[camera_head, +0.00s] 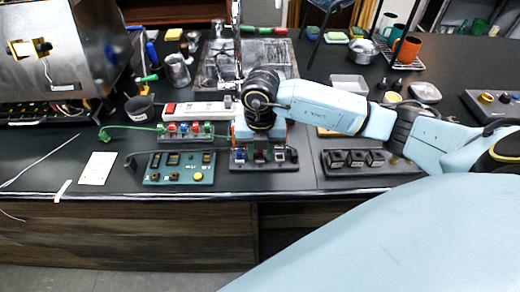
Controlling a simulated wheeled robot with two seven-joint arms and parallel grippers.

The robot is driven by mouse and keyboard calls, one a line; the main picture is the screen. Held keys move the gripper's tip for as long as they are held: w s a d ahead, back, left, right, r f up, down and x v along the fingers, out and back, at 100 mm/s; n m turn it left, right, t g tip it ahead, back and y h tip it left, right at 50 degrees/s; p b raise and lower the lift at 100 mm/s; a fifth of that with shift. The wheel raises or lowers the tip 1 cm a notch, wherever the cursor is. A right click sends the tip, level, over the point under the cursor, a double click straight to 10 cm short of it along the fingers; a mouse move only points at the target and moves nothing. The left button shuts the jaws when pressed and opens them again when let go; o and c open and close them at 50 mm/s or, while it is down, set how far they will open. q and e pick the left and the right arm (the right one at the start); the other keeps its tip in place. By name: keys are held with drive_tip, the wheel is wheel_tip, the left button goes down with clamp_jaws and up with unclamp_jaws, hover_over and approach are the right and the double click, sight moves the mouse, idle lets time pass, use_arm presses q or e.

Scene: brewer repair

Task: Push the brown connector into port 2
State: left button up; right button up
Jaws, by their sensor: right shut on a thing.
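My right arm comes in from the right, and its gripper (262,143) points down at a dark port block (264,165) near the table's front edge. The gripper is shut on a small dark thing at the block, taken to be the brown connector; it is mostly hidden by the fingers and wrist. Whether it is seated in a port cannot be told. Port numbers are too small to read. My left gripper is not in view.
A teal control panel (180,168) and a block with red, blue and green connectors (186,132) are to the left. A black block with several square sockets (357,161) is to the right. A steel machine (65,50) stands at the back left. A white power strip (200,109) lies behind.

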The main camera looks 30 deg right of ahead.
idle(0.3)
drive_tip(key=o, duration=1)
wheel_tip(320, 180, up, 13)
drive_tip(key=shift+r, duration=0.2)
idle(0.3)
